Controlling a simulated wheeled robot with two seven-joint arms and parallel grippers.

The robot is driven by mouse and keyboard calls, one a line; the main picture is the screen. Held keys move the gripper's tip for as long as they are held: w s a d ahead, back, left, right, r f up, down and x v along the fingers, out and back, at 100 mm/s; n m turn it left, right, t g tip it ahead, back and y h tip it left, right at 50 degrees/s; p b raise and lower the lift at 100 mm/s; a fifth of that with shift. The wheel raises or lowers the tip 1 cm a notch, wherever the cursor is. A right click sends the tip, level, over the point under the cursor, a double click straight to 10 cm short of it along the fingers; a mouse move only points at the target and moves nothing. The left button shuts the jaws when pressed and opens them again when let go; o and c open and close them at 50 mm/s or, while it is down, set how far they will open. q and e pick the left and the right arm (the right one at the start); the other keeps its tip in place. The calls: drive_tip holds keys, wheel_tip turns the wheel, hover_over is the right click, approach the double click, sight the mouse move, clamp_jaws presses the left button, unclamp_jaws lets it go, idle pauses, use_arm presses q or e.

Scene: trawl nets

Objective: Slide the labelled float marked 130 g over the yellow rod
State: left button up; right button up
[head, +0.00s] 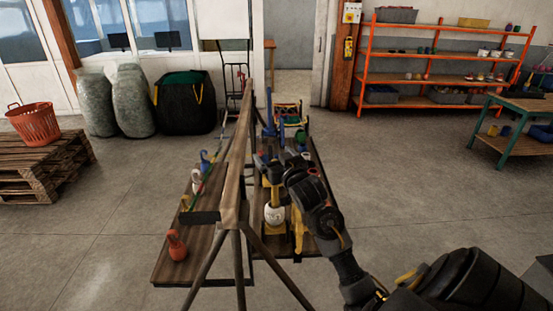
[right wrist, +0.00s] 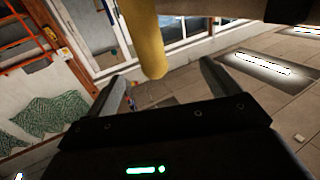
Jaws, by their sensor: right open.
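The yellow rod (head: 276,194) stands upright on the plank table right of the wooden beam. A white float (head: 274,214) with dark marks sits low on the rod and appears to be around it; its marks are too small to read. My right gripper (head: 280,170) is at the upper part of the rod. In the right wrist view, the rod (right wrist: 148,45) shows its rounded end between the two spread fingers (right wrist: 160,85), with no float between them. The gripper hides part of the rod's top in the head view. My left gripper is out of view.
A wooden beam (head: 236,165) on trestle legs runs along the table (head: 185,262). An orange float (head: 176,245), a white one (head: 196,180) and a blue one (head: 205,160) stand left of it.

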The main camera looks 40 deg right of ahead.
drive_tip(key=b+v, duration=0.2)
drive_tip(key=v, duration=0.8)
drive_tip(key=shift+s, duration=0.35)
idle(0.5)
